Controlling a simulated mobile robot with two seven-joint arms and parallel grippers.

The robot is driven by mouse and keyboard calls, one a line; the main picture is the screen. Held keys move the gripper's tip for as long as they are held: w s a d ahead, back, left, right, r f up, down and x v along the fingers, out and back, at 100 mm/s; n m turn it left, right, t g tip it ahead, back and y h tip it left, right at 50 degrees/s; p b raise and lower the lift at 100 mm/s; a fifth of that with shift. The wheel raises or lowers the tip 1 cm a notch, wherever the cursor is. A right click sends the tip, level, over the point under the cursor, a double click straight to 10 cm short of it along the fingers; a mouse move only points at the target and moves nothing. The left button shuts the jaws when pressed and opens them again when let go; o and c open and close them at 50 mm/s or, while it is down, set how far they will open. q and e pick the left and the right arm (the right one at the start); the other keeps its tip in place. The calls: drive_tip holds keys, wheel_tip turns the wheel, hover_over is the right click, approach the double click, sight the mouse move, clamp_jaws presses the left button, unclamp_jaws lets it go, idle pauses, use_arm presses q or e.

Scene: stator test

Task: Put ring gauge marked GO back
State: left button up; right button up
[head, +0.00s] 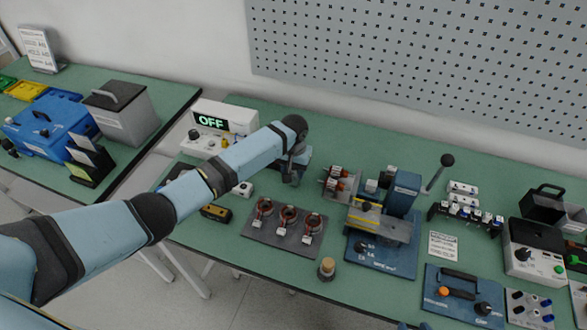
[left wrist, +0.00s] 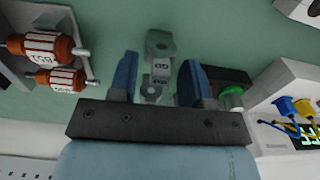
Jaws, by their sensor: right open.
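In the left wrist view a grey metal gauge (left wrist: 160,46) has ringed ends and a small white label that seems to read GO, seen upside down. It lies between and beyond the two blue fingers of my left gripper (left wrist: 158,82), over the green table. The fingers are apart, with gaps on both sides of the gauge. In the head view my left gripper (head: 291,170) points down near the back of the table; the gauge cannot be made out there. Blue tips of my right gripper (head: 414,326) just show at the bottom edge.
A dark plate (head: 262,240) with several copper-coloured rings lies in front of my left gripper. A box reading OFF (head: 222,125) stands behind left. A small cork-topped piece (head: 327,268) is near the front.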

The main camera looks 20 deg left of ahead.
sight(294, 170)
use_arm(q)
wheel_tip(294, 170, up, 12)
drive_tip(key=s+d+f+m+t+h, duration=0.1)
drive_tip(key=s+d+f+t+h, duration=0.2)
drive_tip(key=s, duration=0.4)
drive_tip(key=s+d+f+m+t+h, duration=0.1)
drive_tip(key=s+d+f+t+h, duration=0.15)
drive_tip(key=s+d, duration=0.4)
drive_tip(key=s+a+f+t, duration=0.1)
drive_tip(key=s+a+f, duration=0.1)
drive_tip(key=s, duration=0.2)
drive_tip(key=s+a+f+t+y, duration=0.1)
drive_tip(key=s+a+f, duration=0.1)
drive_tip(key=s+f, duration=0.1)
drive_tip(key=s+a+f+t, duration=0.2)
drive_tip(key=s, duration=0.3)
drive_tip(key=shift+s+a+f, duration=0.1)
drive_tip(key=shift+s+f, duration=0.2)
drive_tip(key=shift+s, duration=0.1)
drive_tip(key=s+a+f+t+y, duration=0.1)
drive_tip(key=s+a+f, duration=0.1)
drive_tip(key=s, duration=0.6)
drive_tip(key=shift+s+a+f+m, duration=0.15)
drive_tip(key=shift+a+m, duration=0.25)
drive_tip(key=shift+a, duration=0.25)
drive_tip(key=shift+t, duration=0.25)
